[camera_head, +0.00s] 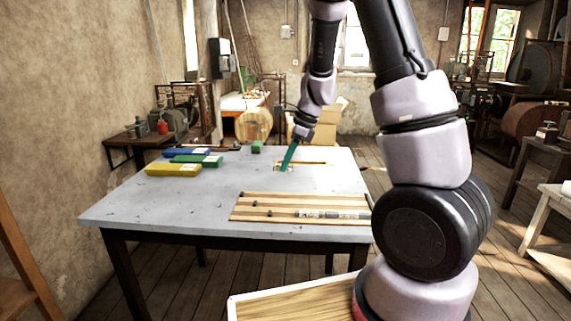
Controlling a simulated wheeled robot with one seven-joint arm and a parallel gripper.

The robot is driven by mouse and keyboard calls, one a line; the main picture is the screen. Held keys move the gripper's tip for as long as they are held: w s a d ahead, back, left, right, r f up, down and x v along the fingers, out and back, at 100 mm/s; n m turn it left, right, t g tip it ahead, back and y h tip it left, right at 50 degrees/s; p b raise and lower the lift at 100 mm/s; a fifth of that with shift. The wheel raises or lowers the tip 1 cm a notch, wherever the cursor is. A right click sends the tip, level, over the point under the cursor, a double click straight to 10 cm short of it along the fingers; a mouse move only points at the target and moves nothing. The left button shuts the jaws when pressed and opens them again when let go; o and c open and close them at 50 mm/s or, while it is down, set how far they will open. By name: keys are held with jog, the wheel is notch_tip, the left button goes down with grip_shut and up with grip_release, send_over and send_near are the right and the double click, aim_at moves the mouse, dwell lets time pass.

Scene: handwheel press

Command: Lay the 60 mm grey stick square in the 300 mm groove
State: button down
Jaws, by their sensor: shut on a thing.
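My gripper (285,168) points down at the far middle of the grey table, its long teal end slanting down to the left. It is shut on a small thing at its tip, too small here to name. A narrow wooden piece (312,162) lies right beside the tip. A light wooden board with long grooves (285,199) lies near the table's front right. Grey and pale sticks (330,215) lie in its front groove, toward the right. Small dark knobs sit in its grooves. I cannot tell the groove lengths or which stick is 60 mm.
Blue (185,152), green (197,160) and yellow (173,169) boxes lie at the table's left rear. The table's (180,205) left front is clear. My arm hides the table's right side.

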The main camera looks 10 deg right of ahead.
send_over(282, 216)
jog(key=d, duration=0.1)
jog(key=f, duration=1.3)
jog(key=shift+s+d+f, duration=0.1)
jog(key=shift+d+f, duration=0.1)
jog(key=shift+f, duration=0.2)
jog(key=shift+f, duration=0.6)
jog(key=shift+f, duration=0.3)
jog(key=shift+c, duration=1.6)
grip_release()
jog(key=shift+r, duration=0.1)
notch_tip(282, 216, up, 7)
